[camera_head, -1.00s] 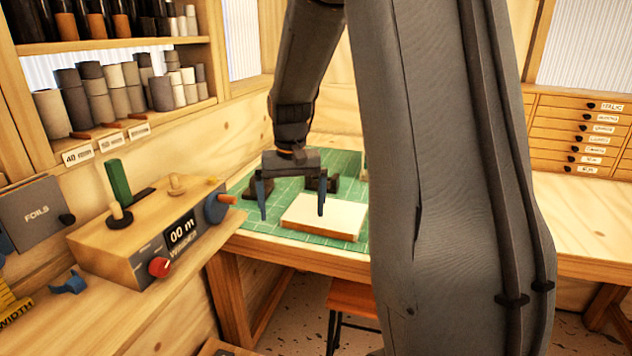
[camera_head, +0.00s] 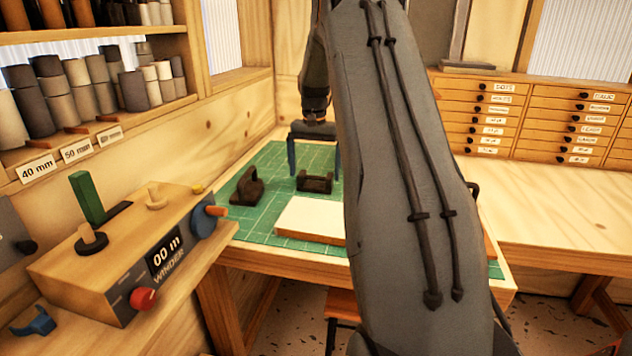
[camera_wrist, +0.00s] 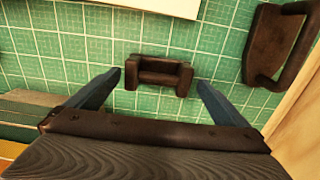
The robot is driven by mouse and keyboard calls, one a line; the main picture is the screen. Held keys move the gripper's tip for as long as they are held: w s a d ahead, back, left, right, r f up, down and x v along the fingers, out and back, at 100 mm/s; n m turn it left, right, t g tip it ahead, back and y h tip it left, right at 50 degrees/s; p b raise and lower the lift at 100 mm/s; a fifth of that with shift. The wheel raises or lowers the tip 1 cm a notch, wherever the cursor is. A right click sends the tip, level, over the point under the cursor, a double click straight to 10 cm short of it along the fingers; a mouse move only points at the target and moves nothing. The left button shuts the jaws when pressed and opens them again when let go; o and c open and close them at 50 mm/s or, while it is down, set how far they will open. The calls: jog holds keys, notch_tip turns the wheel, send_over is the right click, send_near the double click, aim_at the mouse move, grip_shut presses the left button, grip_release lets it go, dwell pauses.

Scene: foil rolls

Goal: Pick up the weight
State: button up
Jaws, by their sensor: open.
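Two dark brown handled pieces rest on the green cutting mat (camera_head: 277,165). One is a small block with a bar handle between two raised ends, taken as the weight (camera_head: 315,182); it also shows in the wrist view (camera_wrist: 158,74). The other is an iron-shaped piece with a loop handle (camera_head: 247,187), at the right of the wrist view (camera_wrist: 280,45). My gripper (camera_head: 314,168) is open and empty, with blue fingers pointing down. In the wrist view the block appears between the spread fingertips, slightly beyond them. Nothing is gripped.
A white board (camera_head: 310,219) lies on the mat on the near side of the block. The winder box (camera_head: 125,255) stands on the bench at left. A shelf of rolls (camera_head: 85,95) is on the left wall, and drawers (camera_head: 530,115) stand at the back right.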

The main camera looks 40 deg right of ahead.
aim_at(315, 177)
jog(key=shift+s+d+f+p, duration=0.1)
jog(key=shift+f+p, duration=0.35)
jog(key=shift+f, duration=1.25)
jog(key=c, duration=1.7)
jog(key=shift+r, duration=0.15)
jog(key=shift+c, duration=1.4)
